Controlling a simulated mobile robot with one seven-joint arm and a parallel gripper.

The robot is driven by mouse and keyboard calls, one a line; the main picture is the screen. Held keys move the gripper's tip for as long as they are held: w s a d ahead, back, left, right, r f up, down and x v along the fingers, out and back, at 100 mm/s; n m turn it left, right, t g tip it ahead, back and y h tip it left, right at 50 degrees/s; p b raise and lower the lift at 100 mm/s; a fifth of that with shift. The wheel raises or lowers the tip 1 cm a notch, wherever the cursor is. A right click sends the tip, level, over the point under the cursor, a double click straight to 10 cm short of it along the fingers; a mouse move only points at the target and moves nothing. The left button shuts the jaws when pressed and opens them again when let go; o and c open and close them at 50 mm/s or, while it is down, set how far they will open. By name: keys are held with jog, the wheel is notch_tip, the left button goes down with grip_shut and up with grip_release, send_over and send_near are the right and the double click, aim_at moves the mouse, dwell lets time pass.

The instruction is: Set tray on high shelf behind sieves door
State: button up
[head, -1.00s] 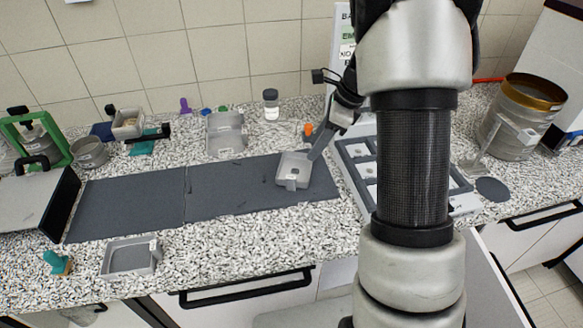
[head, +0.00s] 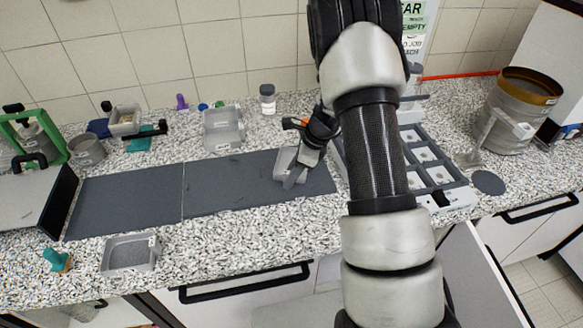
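No high shelf and no door marked for sieves can be made out in this view.
The dark mat (head: 130,200) is clear to the left. A grey compartmented rack (head: 440,175) lies right of the gripper. A large sieve (head: 520,110) stands farther right. A clear jar (head: 267,98) stands behind the mat. Cabinet fronts with black handles (head: 245,283) run below the counter.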

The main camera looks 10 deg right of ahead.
jog(key=shift+a+f, duration=0.1)
jog(key=shift+f, duration=0.2)
grip_shut()
jog(key=shift+r, duration=0.1)
notch_tip(320, 180, up, 10)
jog(key=shift+f, duration=0.15)
jog(key=s+n+g+h, duration=0.4)
jog(key=s+n, duration=0.6)
jog(key=n, duration=1.2)
jog(key=shift+s+a+f+g, duration=0.25)
jog(key=shift+s+f+g, duration=0.15)
jog(key=shift+g, duration=0.7)
